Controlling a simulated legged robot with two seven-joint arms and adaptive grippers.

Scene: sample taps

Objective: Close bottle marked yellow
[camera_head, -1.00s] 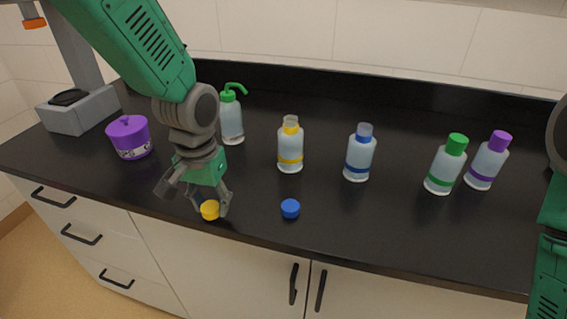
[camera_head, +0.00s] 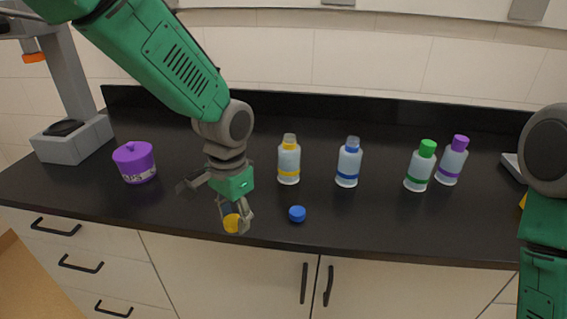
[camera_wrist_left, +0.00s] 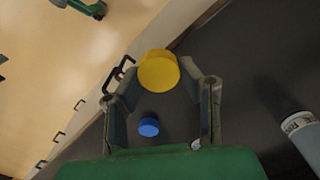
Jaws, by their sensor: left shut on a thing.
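The bottle marked yellow (camera_head: 289,163) stands upright and uncapped on the black counter, with a yellow band and a yellow neck ring. My left gripper (camera_head: 233,221) is in front of it and to its left, near the counter's front edge. It is shut on the yellow cap (camera_head: 231,223). The yellow cap also shows between the fingertips in the left wrist view (camera_wrist_left: 158,70). My right arm shows at the right edge, but its gripper is out of view.
The blue cap (camera_head: 297,214) lies near the front edge, right of my left gripper. A blue-marked bottle (camera_head: 348,165) stands uncapped. Green-capped (camera_head: 420,168) and purple-capped (camera_head: 452,163) bottles stand farther right. A purple pot (camera_head: 135,163) and a grey instrument (camera_head: 72,140) are at left.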

